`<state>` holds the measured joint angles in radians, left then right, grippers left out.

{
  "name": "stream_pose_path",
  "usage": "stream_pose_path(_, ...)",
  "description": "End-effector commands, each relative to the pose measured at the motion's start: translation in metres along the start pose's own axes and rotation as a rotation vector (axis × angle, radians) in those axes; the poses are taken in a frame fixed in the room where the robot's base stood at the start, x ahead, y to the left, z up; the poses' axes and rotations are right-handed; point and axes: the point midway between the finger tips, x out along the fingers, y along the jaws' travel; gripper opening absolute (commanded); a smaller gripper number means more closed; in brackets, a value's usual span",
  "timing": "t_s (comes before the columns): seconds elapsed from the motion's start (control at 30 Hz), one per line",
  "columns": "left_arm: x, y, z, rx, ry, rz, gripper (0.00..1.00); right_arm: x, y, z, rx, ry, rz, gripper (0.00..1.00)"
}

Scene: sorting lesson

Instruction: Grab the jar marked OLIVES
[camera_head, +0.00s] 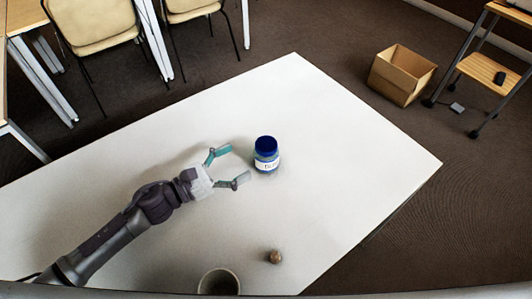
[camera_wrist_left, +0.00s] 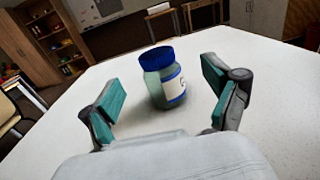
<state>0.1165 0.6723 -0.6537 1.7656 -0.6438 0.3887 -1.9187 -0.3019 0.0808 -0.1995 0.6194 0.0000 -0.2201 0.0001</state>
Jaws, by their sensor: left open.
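A jar (camera_head: 266,155) with a blue lid and a white label stands upright on the white table (camera_head: 330,130). Its label is too small and turned to read in full. My left gripper (camera_head: 236,166) is open just to the left of the jar, its fingers pointing toward it. In the left wrist view the jar (camera_wrist_left: 162,80) stands ahead, between and beyond the open fingertips (camera_wrist_left: 160,95), and nothing is held. My right gripper is not in view.
A small brown round object (camera_head: 275,257) and a round container (camera_head: 218,282) are near the table's front edge. The table around the jar is otherwise clear. A cardboard box (camera_head: 400,75) and a wheeled stand (camera_head: 485,70) are on the floor; chairs (camera_head: 95,22) stand behind.

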Motion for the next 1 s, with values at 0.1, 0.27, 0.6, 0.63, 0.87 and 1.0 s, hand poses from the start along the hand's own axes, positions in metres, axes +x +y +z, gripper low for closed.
stream_pose_path(0.1, 0.024, 0.001, 0.003, 0.002, -0.002, 0.0, 0.88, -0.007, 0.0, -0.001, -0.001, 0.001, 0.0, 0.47)
stream_pose_path(0.27, 0.04, 0.0, 0.001, 0.0, 0.001, 0.0, 0.88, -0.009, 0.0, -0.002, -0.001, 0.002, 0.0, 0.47)
stream_pose_path(0.6, 0.079, 0.008, 0.0, 0.0, 0.0, -0.001, 0.88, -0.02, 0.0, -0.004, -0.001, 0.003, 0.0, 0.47)
stream_pose_path(0.63, 0.083, 0.008, -0.001, 0.0, -0.001, -0.001, 0.88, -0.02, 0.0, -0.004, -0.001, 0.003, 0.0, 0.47)
stream_pose_path(0.87, 0.095, 0.008, -0.003, 0.001, 0.002, 0.0, 0.88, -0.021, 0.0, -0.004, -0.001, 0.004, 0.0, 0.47)
stream_pose_path(1.0, 0.094, 0.008, -0.003, 0.001, 0.002, 0.0, 0.88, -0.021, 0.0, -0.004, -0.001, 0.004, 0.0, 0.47)
